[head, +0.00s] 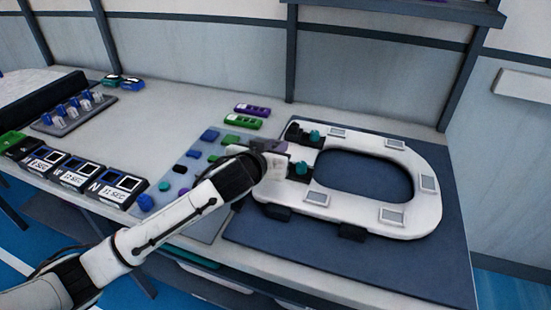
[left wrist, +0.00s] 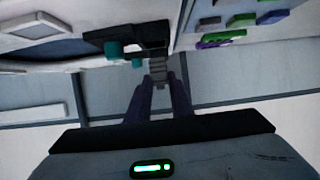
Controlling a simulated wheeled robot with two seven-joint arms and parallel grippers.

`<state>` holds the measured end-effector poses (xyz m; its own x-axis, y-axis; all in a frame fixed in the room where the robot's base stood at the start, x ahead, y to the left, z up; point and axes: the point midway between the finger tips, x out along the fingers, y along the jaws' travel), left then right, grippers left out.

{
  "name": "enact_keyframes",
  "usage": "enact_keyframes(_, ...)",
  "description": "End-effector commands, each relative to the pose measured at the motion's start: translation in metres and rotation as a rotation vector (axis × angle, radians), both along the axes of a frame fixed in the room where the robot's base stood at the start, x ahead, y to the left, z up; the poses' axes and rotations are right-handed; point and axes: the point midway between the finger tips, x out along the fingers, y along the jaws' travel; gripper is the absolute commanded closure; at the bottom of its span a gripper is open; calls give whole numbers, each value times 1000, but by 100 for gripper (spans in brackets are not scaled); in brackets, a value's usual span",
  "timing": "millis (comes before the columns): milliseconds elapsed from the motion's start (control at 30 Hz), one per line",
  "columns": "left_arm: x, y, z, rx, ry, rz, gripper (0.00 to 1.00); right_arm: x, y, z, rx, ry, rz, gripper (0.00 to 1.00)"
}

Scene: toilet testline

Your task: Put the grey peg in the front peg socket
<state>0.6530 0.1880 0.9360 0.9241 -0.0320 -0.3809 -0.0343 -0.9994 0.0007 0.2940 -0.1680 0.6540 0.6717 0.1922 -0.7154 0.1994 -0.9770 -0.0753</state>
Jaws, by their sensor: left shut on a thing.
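My left gripper (head: 272,147) reaches in from the left and sits at the left end of the white toilet seat (head: 428,180). In the left wrist view its fingers (left wrist: 158,88) are shut on a small ridged grey piece, the grey peg (left wrist: 157,68). The peg is mostly hidden by the gripper in the head view. Black hinge blocks with teal caps (head: 314,136) (head: 301,168) stand at the seat's left end, beside the gripper. The peg is close to the black bracket (left wrist: 150,36) in the left wrist view; whether they touch cannot be told. My right gripper is not in view.
The seat lies on a dark blue mat (head: 390,270). Left of it, a grey-blue board (head: 172,175) carries several blue, green and purple parts. Green and purple blocks (head: 252,110) lie behind. Labelled black boxes (head: 80,175) line the front left edge.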

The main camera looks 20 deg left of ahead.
Motion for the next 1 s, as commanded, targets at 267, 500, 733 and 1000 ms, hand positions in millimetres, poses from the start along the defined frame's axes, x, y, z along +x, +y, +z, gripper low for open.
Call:
enact_keyframes(267,-1,0,-35,2,3,0,100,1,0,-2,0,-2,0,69)
enact_keyframes(500,-1,0,-35,1,2,0,100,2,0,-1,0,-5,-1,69)
enact_keyframes(733,-1,0,-39,1,2,0,67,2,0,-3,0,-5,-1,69)
enact_keyframes(1000,-1,0,-39,1,2,0,62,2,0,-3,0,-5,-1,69)
